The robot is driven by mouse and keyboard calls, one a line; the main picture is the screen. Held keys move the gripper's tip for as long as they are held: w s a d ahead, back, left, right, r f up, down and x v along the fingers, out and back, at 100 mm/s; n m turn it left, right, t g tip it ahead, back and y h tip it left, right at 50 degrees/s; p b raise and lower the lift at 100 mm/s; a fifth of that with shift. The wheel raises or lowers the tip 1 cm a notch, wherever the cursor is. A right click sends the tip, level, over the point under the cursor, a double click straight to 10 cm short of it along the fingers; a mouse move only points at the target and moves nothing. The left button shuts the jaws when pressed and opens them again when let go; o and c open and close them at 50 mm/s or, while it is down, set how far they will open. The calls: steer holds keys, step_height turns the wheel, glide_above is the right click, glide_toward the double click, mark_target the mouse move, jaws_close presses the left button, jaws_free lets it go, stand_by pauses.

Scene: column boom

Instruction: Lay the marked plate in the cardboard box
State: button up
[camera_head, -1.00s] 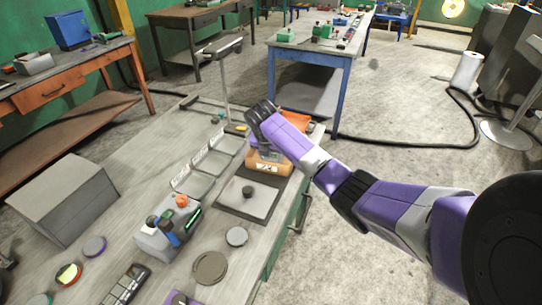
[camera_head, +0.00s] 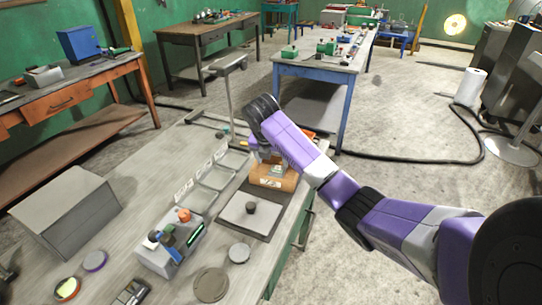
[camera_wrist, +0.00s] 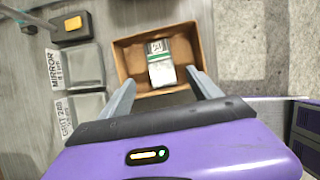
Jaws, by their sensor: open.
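The cardboard box (camera_head: 273,183) stands open-topped near the right edge of the bench. In the wrist view, the box (camera_wrist: 124,66) lies just ahead of my fingers. The marked plate (camera_wrist: 161,70), silvery with a green band and dark marks, is inside it, right of the middle. I cannot tell whether it lies fully flat. My gripper (camera_wrist: 160,80) is open, with its fingers apart and nothing between them. The plate lies beyond the fingertips, apart from them. In the head view my gripper (camera_head: 268,152) is above the box and partly hidden by my wrist.
Shallow trays (camera_head: 200,200) with labels run along the box's left side. A dark mat with a pale knobbed plate (camera_head: 240,217) is in front of the box. A holder with tools (camera_head: 168,245) and a grey case (camera_head: 68,210) stand further left.

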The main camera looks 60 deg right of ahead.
steer(key=shift+v, duration=1.9)
